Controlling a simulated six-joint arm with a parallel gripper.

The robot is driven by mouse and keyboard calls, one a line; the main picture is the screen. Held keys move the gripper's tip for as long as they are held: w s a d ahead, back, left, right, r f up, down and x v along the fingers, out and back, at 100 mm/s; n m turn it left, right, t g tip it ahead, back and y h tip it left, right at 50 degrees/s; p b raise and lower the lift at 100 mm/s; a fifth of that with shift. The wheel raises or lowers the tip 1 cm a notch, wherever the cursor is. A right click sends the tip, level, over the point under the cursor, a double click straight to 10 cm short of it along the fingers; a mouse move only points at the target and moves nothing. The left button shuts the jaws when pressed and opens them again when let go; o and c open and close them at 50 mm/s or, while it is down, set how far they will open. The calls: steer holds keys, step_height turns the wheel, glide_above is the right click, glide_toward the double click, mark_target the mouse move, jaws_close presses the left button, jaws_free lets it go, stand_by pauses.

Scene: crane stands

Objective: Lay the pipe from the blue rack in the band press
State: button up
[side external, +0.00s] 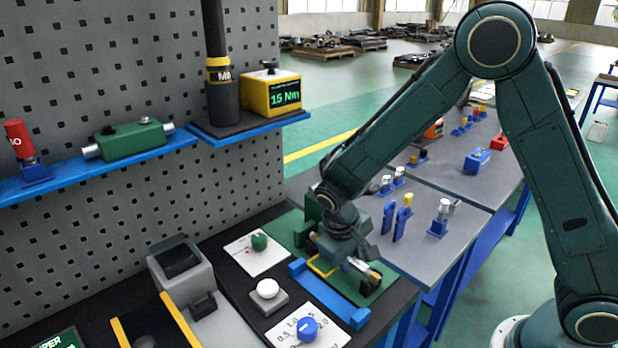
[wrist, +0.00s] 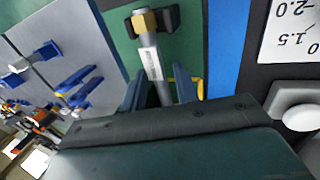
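A silver pipe with a brass hex end (wrist: 151,62) lies between the two fingers of my gripper (wrist: 160,88) in the wrist view. The fingers close around its near part, and its far end extends beyond them over the green mat. In the side view, my gripper (side external: 345,240) is low over the green mat (side external: 385,290), and the brass end (side external: 372,277) shows beside it. The band press, with a green body (side external: 312,210) and a yellow loop (side external: 322,266), is partly hidden by my gripper. I cannot tell whether the pipe touches its seat. The blue rack (side external: 395,217) on the grey table holds no such pipe.
A blue bar (side external: 322,294) borders the mat. Nearby are a blue dial (side external: 307,329), a white button (side external: 267,289) and a green knob (side external: 259,241). A grey box (side external: 182,272) stands at left. Blue stands with small parts (side external: 440,220) occupy the grey table.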

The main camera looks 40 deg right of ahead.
steer(key=shift+o, duration=1.1)
steer(key=v, duration=1.4)
steer(key=shift+d, duration=0.1)
steer(key=s+d+r+t+y, duration=0.2)
steer(key=s+d+r, duration=0.4)
steer(key=s+r, duration=0.2)
steer(key=s+d+r+t+y, duration=0.1)
steer(key=s+d+t, duration=0.1)
steer(key=s, duration=1)
steer(key=shift+d+r+t+y, duration=0.25)
steer(key=shift+d+t+y, duration=0.1)
steer(key=shift+t, duration=0.45)
